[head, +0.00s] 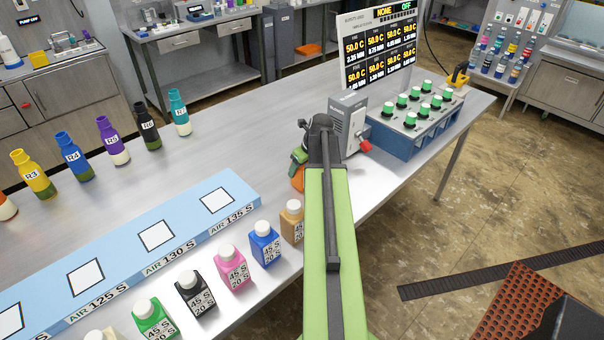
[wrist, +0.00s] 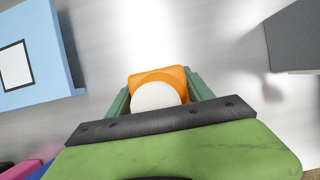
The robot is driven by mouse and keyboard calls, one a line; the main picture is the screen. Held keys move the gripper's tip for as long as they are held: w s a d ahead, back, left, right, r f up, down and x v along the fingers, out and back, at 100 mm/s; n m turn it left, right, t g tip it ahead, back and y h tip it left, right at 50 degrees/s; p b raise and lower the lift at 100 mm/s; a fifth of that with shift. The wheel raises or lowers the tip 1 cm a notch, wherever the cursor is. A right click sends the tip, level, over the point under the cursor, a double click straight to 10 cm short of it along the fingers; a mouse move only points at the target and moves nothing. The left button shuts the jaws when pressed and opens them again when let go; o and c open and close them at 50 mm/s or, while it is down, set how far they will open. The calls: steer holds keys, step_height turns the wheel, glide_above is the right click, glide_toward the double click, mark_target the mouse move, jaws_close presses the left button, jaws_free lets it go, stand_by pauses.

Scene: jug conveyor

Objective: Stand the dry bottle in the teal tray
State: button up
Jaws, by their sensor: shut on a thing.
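My gripper (wrist: 160,92) is shut on an orange bottle (wrist: 172,74) with a white cap, with one green finger on either side of it. In the head view the orange bottle (head: 298,178) shows only in part beside my green arm, which hides the rest. It appears upright, over or on the steel table; I cannot tell whether it touches the surface. No label on it is readable, so I cannot tell whether it is the dry bottle. No teal tray can be made out in either view.
A light blue strip (head: 125,250) with white squares lies left of my arm. Square bottles, including a blue one (head: 264,246) and a pink one (head: 232,270), line the near edge. Round bottles, including a teal one (head: 179,112), stand behind. A grey device (head: 347,122) and knob panel (head: 400,140) stand right.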

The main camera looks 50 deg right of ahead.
steer(key=c, duration=0.4)
steer(key=shift+r, duration=0.25)
step_height(320, 180, up, 5)
steer(key=p, duration=0.5)
steer(key=shift+s+f, duration=0.1)
steer(key=s+d+r+p, duration=0.6)
steer(key=s+d, duration=0.1)
steer(key=s, duration=0.2)
step_height(320, 180, down, 7)
steer(key=b, duration=0.7)
steer(key=shift+d+f, duration=0.15)
